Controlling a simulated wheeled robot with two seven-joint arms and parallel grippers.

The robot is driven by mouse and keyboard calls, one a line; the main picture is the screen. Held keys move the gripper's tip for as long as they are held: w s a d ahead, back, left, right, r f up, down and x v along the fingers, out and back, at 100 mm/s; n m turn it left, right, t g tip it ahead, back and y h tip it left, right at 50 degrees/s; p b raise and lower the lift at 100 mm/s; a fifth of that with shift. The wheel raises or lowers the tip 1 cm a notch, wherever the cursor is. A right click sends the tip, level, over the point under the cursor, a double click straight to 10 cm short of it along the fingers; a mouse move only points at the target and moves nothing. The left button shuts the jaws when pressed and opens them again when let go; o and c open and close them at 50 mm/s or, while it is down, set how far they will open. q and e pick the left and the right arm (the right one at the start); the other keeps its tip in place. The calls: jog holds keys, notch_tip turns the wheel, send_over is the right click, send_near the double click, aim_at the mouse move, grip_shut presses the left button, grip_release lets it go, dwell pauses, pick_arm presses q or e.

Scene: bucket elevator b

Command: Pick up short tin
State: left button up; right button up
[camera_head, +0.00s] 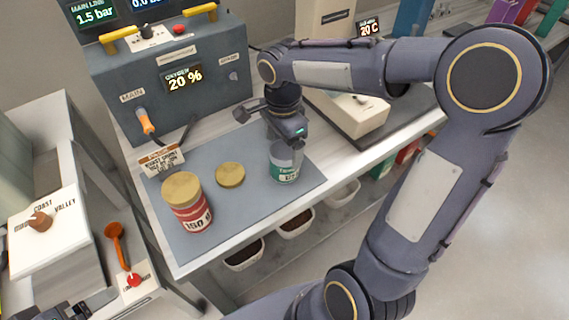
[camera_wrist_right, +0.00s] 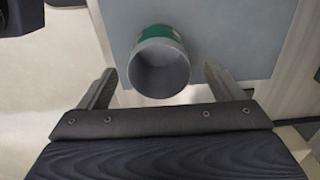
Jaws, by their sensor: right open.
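The short tin (camera_head: 285,168) is grey metal with a green and white label. It stands open and upright on the blue-grey mat (camera_head: 210,235). In the right wrist view the tin (camera_wrist_right: 160,62) shows its empty inside. My right gripper (camera_head: 289,143) is just above the tin in the head view. In the right wrist view its two fingers (camera_wrist_right: 158,82) are spread apart on either side of the tin's near rim, with nothing held. Part of a dark gripper (camera_head: 72,312), my left one, shows at the lower left edge; its fingers are not clear.
A taller red-labelled tin (camera_head: 187,205) with a gold lid stands left on the mat. A loose gold lid (camera_head: 230,174) lies between the tins. A card sign (camera_head: 162,160) stands behind. The grey machine (camera_head: 170,75) borders the back, a beige device (camera_head: 350,112) the right.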

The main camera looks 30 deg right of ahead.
notch_tip(320, 180, down, 7)
jog(key=shift+d+f, duration=0.1)
jog(key=shift+d, duration=0.05)
jog(key=c, duration=1)
jog(key=shift+r, duration=0.7)
jog(key=s+a+r, duration=0.3)
jog(key=s+r, duration=0.8)
jog(key=s, duration=0.2)
jog(key=shift+s+r, duration=0.35)
jog(key=shift+s, duration=0.05)
jog(key=shift+a, duration=0.1)
